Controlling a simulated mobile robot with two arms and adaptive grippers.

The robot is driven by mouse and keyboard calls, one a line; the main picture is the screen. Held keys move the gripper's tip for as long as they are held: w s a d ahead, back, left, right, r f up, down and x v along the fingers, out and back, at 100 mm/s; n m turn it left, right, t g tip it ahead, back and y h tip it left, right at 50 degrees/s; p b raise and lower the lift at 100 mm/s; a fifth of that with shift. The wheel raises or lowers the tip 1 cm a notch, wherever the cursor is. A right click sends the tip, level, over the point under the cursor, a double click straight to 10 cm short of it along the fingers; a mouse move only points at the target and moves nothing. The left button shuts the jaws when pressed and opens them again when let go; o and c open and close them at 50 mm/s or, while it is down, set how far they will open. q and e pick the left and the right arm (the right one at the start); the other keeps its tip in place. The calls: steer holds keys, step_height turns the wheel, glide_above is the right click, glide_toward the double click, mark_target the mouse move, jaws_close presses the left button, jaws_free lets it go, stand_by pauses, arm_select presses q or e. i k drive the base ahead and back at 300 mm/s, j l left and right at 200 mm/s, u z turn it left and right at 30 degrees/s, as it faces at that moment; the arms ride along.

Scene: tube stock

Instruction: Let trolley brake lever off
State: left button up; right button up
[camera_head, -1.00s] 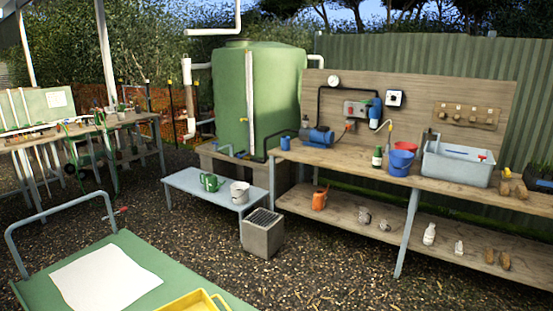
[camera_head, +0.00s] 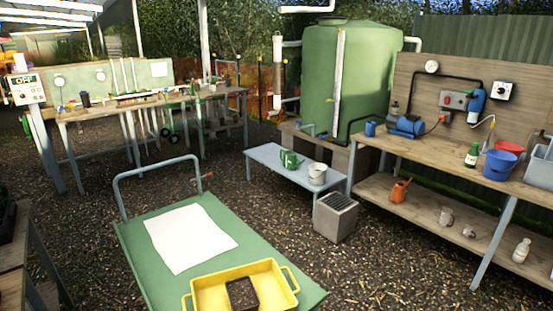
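The trolley (camera_head: 147,238) has a flat green deck and a grey tubular handle (camera_head: 157,167) at its far left end. A small lever with a red tip (camera_head: 209,175) sticks out to the right from the handle's right post; I take it for the brake lever. A white sheet (camera_head: 190,238) lies on the deck. A yellow tray (camera_head: 207,294) with a dark block of soil in it stands at the deck's near end. Neither of my grippers shows in the head view.
A low grey bench (camera_head: 268,158) with a green watering can stands beyond the trolley, with a grey block (camera_head: 335,217) near it. A long workbench (camera_head: 428,158) lines the right. Another bench edge (camera_head: 13,255) is at near left. Gravel is open left of the trolley.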

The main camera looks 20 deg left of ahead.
mark_target(209, 174)
steer(key=i+l+z, duration=0.55)
steer(key=i, duration=0.15)
steer(key=i+z, duration=0.25)
steer(key=i, duration=0.15)
steer(key=i+l+u, duration=0.1)
steer(key=i, duration=0.45)
steer(key=i+l+u, duration=0.1)
steer(key=i, duration=0.4)
steer(key=i+l+u, duration=0.1)
steer(key=i+l, duration=0.15)
steer(key=i, duration=0.3)
steer(key=i+j+u, duration=0.15)
steer(key=i+u, duration=0.15)
steer(key=u, duration=0.15)
steer(key=i+u, duration=0.25)
steer(key=u, duration=0.2)
steer(key=i+u, duration=0.3)
steer(key=u, duration=0.15)
steer(key=i+l+u, duration=0.25)
steer(key=u, duration=0.15)
steer(key=i+u, duration=0.25)
steer(key=u, duration=0.15)
steer(key=i+u, duration=0.55)
steer(key=u, duration=0.25)
steer(key=i+l+u, duration=0.2)
steer(key=u, duration=0.2)
steer(key=l+u, duration=1.15)
steer(key=u, duration=0.15)
